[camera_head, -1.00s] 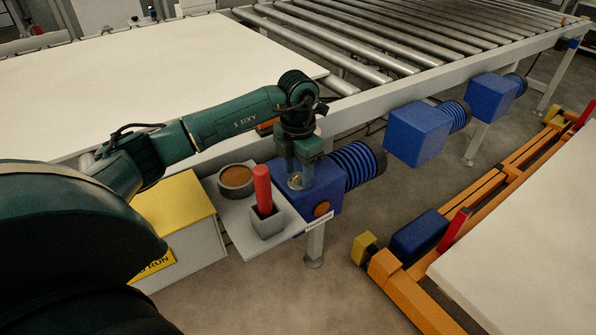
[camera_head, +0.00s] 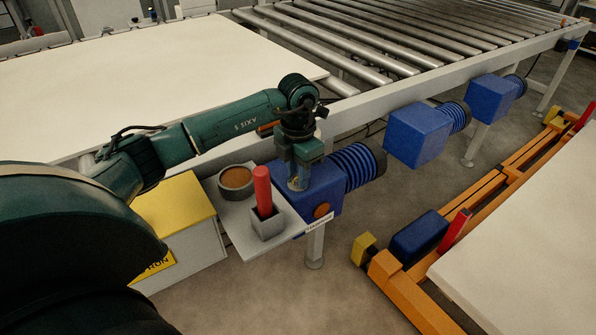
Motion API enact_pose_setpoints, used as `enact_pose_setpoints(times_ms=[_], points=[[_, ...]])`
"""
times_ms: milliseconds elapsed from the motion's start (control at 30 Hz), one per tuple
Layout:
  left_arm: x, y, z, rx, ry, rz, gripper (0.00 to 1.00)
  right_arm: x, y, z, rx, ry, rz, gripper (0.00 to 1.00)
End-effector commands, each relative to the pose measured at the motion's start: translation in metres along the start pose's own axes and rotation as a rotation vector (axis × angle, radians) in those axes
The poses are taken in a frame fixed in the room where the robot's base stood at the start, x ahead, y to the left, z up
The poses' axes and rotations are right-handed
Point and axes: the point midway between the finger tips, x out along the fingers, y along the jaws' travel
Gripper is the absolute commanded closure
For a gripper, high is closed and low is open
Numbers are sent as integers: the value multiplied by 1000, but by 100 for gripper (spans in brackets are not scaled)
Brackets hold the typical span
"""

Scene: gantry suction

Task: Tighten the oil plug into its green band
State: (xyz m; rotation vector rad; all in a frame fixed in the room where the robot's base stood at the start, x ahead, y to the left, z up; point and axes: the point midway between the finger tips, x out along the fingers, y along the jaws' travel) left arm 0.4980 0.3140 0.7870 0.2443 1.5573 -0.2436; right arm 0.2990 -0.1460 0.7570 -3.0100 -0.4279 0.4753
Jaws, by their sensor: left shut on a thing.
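My left gripper (camera_head: 298,186) points straight down onto the top of the nearest blue gearmotor housing (camera_head: 326,190). It is shut, and its fingers hide most of what they hold, which by its place is the oil plug. The plug's seat and any green band are hidden behind the fingers or too small to make out. My right gripper is not in view.
A grey tray (camera_head: 238,228) beside the housing holds a round pot of brown stuff (camera_head: 236,178) and a red-handled tool in a grey holder (camera_head: 268,224). A yellow-topped box (camera_head: 172,208) stands left. The roller conveyor (camera_head: 350,50) runs behind.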

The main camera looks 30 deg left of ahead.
Motion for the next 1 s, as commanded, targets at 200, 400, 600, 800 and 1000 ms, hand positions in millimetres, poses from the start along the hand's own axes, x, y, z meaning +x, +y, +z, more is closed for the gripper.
enact_pose_setpoints(times_ms=[200, 400, 600, 800, 1000], points=[[0, 0, 0, 53, -1, 0, 96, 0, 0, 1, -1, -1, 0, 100], [0, 0, 1, 176, -1, 0, 96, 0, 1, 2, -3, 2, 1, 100], [-1, 0, 1, 320, -2, 1, 96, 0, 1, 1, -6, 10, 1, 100], [-1, 0, 1, 444, -3, 1, 96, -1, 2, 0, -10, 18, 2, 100], [-1, 0, 1, 522, -3, 1, 96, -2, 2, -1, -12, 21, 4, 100]])
